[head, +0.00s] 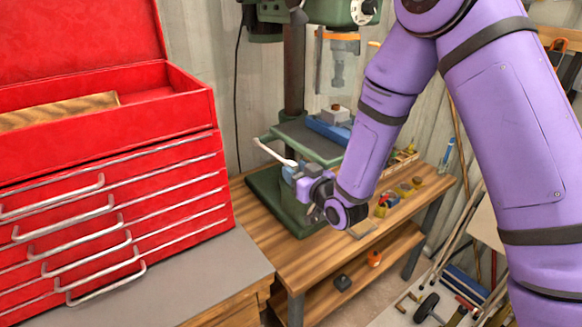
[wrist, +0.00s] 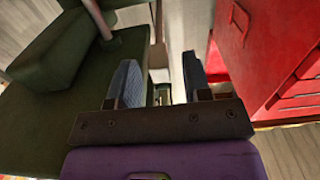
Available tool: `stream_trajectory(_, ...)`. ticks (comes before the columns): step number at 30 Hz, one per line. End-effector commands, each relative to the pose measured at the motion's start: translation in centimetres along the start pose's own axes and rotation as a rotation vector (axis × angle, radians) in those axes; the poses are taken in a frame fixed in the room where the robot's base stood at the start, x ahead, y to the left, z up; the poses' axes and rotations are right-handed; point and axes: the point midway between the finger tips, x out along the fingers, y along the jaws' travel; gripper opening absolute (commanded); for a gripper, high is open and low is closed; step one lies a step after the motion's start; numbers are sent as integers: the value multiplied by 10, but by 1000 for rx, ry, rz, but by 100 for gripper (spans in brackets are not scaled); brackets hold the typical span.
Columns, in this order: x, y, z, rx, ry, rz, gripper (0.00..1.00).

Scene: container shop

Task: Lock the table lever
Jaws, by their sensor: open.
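The table lever (head: 274,152) is a pale rod beside the drill press table (head: 308,138). My wrist partly hides the table's near right side in the head view.
A red tool chest (head: 190,190) with several drawers stands at the left, on a grey top (head: 205,282). The drill press stands on a wooden bench (head: 345,240) holding small items at its right. A lower shelf holds an orange object (head: 374,259). Tools crowd the lower right.

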Motion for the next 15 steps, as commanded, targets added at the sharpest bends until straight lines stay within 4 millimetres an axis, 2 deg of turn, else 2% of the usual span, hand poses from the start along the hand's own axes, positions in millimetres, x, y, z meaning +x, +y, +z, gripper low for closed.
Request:
stream_trajectory(6,22,0,0,0,0,0,45)
stream_trajectory(15,26,0,0,0,-1,0,45)
